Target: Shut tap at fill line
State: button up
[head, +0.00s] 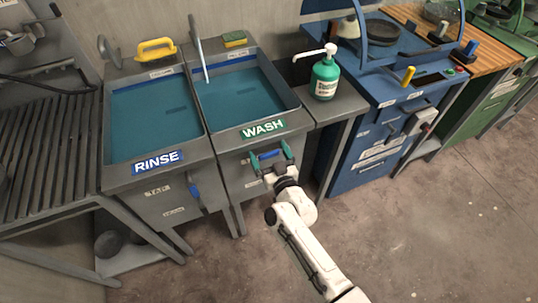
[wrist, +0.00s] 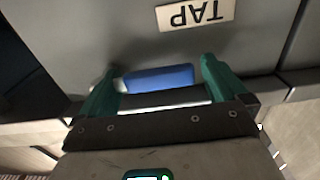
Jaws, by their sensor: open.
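The wash sink (head: 295,103) is a grey basin with a green WASH label, holding blue-green water (head: 240,97). A pale, thin spout or stream (head: 203,62) comes down at its back left; I cannot tell whether water is flowing. I cannot make out a fill line. My gripper (head: 270,156) is at the front panel below the WASH label. In the wrist view, its green fingers (wrist: 160,70) are open on either side of a blue tap handle (wrist: 158,79), below an upside-down TAP label (wrist: 195,14). Contact with the handle is unclear.
A green soap pump bottle (head: 325,76) stands on the right ledge (head: 335,104). A blue workbench (head: 375,140) is farther right. The floor in front is clear.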

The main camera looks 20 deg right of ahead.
aim_at(266, 151)
jog(key=shift+w, duration=0.1)
jog(key=shift+c, duration=0.5)
jog(key=c, duration=1.3)
jog(key=shift+f, duration=0.1)
jog(key=shift+f+n, duration=0.65)
jog(key=shift+n, duration=0.65)
jog(key=f+n, duration=0.2)
jog(key=n, duration=0.1)
jog(key=shift+d+n+b, duration=0.25)
jog(key=shift+n+b, duration=0.05)
jog(key=shift+b, duration=0.1)
jog(key=shift+d+f+n+b, duration=0.35)
jog(key=shift+f+n, duration=0.05)
jog(key=shift+n, duration=0.7)
jog(key=shift+d+f+n+b, duration=0.35)
jog(key=shift+f+n, duration=0.05)
jog(key=shift+n, duration=0.7)
